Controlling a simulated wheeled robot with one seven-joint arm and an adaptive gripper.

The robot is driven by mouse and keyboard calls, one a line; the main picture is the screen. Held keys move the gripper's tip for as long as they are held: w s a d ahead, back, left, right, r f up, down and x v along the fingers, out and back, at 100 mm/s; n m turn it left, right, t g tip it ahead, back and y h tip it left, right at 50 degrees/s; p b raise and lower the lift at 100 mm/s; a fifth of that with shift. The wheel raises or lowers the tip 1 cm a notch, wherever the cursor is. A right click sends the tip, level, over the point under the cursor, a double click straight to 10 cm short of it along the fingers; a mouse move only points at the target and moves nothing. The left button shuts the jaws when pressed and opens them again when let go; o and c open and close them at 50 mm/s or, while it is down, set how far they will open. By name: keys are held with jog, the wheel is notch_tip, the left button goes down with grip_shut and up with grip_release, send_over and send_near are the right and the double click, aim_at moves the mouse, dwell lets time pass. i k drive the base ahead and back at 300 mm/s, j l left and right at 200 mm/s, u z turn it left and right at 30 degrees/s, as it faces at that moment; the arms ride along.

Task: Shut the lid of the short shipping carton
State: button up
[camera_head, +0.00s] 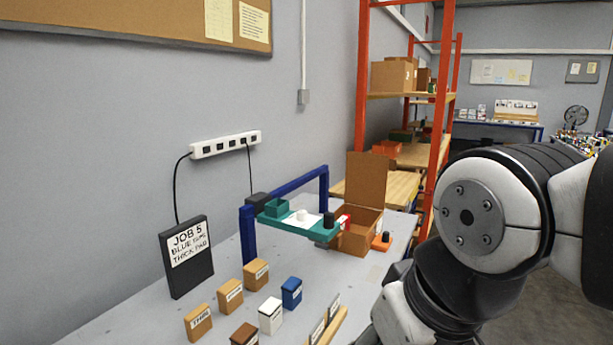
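The short shipping carton (356,235) is a brown cardboard box at the far end of the grey table, just right of the plotter. Its lid (367,180) stands upright, open, along the back side. A red and white item (344,221) shows at the carton's left side; I cannot tell whether it is inside. My arm fills the right of the view, but my gripper is out of sight.
The blue-framed plotter with a green tray (297,225) stands left of the carton. An orange block with a dark knob (381,241) sits at its right. Several small boxes (256,273) and a black job sign (187,257) stand nearer. An orange shelf rack (443,110) rises behind.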

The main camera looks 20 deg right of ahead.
aim_at(366, 176)
jog(key=z, duration=0.85)
jog(key=i+l, duration=0.25)
jog(key=i, duration=0.3)
jog(key=i+l, duration=0.2)
jog(key=i, duration=0.35)
jog(key=i+l+z, duration=0.1)
jog(key=i+l, duration=0.15)
jog(key=i, duration=0.3)
jog(key=i+l, duration=0.2)
jog(key=i, duration=0.4)
jog(key=i+l+z, duration=0.1)
jog(key=i, duration=0.45)
